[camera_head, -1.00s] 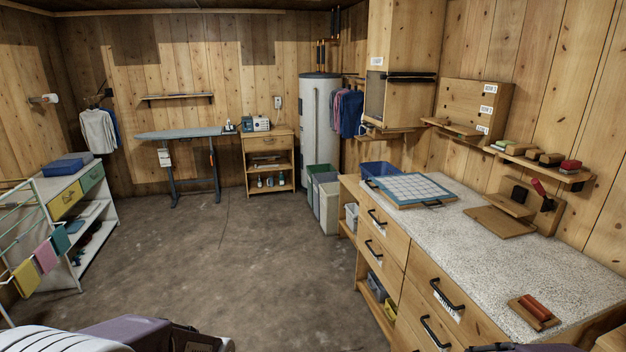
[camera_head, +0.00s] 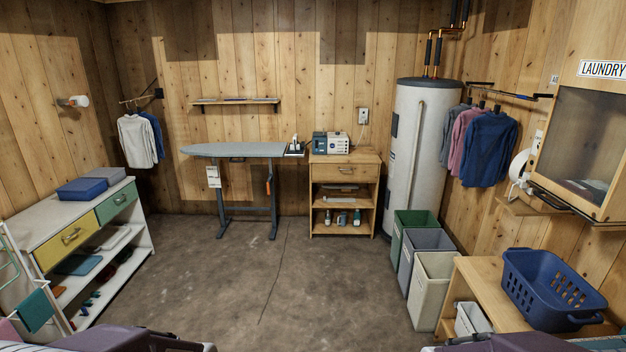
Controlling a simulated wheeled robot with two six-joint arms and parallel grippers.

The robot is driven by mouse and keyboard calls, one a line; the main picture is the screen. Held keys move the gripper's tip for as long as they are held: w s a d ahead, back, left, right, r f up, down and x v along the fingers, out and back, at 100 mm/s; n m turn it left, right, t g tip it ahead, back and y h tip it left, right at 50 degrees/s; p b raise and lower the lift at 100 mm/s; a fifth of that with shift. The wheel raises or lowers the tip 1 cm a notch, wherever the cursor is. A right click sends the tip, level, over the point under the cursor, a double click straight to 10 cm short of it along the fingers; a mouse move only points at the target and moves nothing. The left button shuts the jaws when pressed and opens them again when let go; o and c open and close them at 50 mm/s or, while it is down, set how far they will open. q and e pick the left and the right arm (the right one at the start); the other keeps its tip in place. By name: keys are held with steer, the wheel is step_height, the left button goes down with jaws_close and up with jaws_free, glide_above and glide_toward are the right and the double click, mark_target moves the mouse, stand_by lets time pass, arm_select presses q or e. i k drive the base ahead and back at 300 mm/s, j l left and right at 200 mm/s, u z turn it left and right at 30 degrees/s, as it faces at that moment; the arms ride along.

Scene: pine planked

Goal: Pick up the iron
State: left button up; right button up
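The iron (camera_head: 294,143) appears as a small dark and white upright shape at the right end of the ironing board (camera_head: 226,149), by the back wall. It is far away and too small to make out in detail. My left arm shows at the bottom left edge and my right arm at the bottom right edge. Neither arm's fingertips can be made out, and both arms are far from the iron.
Open floor (camera_head: 262,275) lies between me and the ironing board. A drawer cabinet (camera_head: 60,235) stands on the left. Several bins (camera_head: 434,285) and a blue laundry basket (camera_head: 548,290) are on the right. A wooden stand (camera_head: 343,190) and a water heater (camera_head: 417,150) stand at the back.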

mark_target(291, 147)
steer(key=i+u, duration=0.15)
steer(key=i, duration=0.65)
steer(key=i+u, duration=0.15)
steer(key=i, duration=0.7)
steer(key=i+l+u, duration=0.15)
steer(key=i, duration=0.65)
steer(key=i+j+z, duration=0.25)
steer(key=i, duration=0.3)
steer(key=i+j+z, duration=0.2)
steer(key=i, duration=0.3)
